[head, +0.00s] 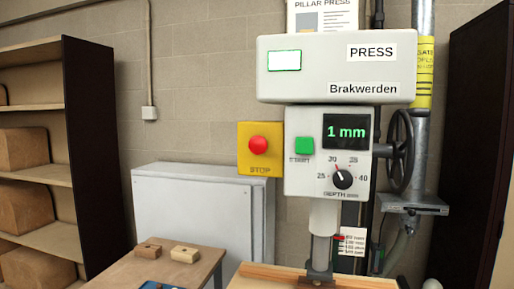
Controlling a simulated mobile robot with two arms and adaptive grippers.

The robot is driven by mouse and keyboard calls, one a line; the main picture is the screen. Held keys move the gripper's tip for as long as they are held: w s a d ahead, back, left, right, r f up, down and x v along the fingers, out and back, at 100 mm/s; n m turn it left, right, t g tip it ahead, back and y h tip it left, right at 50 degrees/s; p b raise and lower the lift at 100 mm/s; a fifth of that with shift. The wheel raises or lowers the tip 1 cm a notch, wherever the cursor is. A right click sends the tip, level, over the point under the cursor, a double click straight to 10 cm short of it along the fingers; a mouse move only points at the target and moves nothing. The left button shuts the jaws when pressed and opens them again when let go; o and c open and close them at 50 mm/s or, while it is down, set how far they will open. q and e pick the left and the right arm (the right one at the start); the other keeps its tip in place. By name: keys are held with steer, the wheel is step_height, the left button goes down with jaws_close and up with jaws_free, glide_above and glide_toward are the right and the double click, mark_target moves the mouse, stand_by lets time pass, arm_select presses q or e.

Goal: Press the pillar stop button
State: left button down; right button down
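The pillar press (337,69) stands at centre right, a pale grey machine with "PRESS" and "Brakwerden" labels. Its stop button (258,145) is a round red knob on a yellow plate marked "STOP", at the left side of the control box. A green start button (304,146) sits just right of it. The display (346,132) reads "1 mm" in green. A black depth dial (342,179) is below it. Neither of my grippers shows in the head view, and nothing covers the stop button.
A wooden table (150,268) with two small wooden blocks stands at lower left. A grey cabinet (190,215) is behind it. A shelf (90,150) with brown lumps is at far left. A wooden work surface (270,276) lies under the press. A handwheel (400,150) is at its right.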

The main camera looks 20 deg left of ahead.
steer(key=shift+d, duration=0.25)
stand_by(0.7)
